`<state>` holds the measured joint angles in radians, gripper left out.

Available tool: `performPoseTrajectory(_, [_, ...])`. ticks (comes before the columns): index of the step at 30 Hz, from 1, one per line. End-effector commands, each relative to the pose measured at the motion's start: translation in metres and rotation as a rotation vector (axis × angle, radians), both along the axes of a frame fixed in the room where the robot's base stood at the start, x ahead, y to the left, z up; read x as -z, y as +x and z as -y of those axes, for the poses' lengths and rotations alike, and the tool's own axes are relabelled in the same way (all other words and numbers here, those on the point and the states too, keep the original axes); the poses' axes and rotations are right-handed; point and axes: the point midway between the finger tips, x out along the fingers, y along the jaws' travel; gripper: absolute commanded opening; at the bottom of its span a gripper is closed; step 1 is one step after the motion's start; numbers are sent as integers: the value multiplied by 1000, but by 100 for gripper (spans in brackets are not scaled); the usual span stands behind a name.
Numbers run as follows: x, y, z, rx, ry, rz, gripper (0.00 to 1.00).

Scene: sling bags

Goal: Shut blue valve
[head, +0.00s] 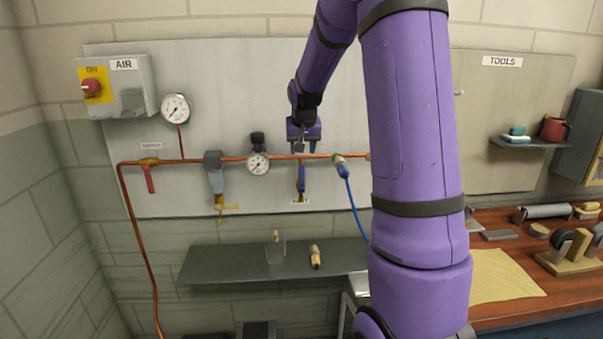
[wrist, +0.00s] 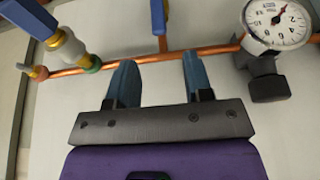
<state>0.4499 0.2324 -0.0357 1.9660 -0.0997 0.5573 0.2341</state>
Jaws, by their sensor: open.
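The blue valve handle (head: 301,177) hangs straight down below the copper pipe, on a short brass branch above a small label. In the wrist view the blue handle (wrist: 158,16) shows at the top edge, partly cut off, with its branch running to the pipe. My gripper (head: 304,148) is just above the pipe, over the blue valve. In the wrist view my gripper (wrist: 159,70) is open and empty. Its two fingers point toward the pipe, either side of the handle's line, and the handle lies beyond the fingertips. I cannot tell whether the fingers touch the pipe.
A pressure gauge (head: 258,163) and a blue hose (head: 354,208) flank the valve. A red-handled valve (head: 149,179) and a filter unit (head: 215,177) stand further left on the copper pipe (head: 182,161). A dark shelf (head: 215,265) with small fittings lies below.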

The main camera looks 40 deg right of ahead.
Motion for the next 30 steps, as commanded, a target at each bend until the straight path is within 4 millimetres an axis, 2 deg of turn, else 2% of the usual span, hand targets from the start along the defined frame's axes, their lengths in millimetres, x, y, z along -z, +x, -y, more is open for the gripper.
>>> performPoseTrajectory(7, [20, 7, 7, 4, 1, -2, 47])
performPoseTrajectory(15, [65, 21, 19, 5, 1, -3, 47])
performPoseTrajectory(21, [90, 30, 24, 4, 0, -1, 47])
performPoseTrajectory(30, [102, 34, 27, 3, 0, 0, 47])
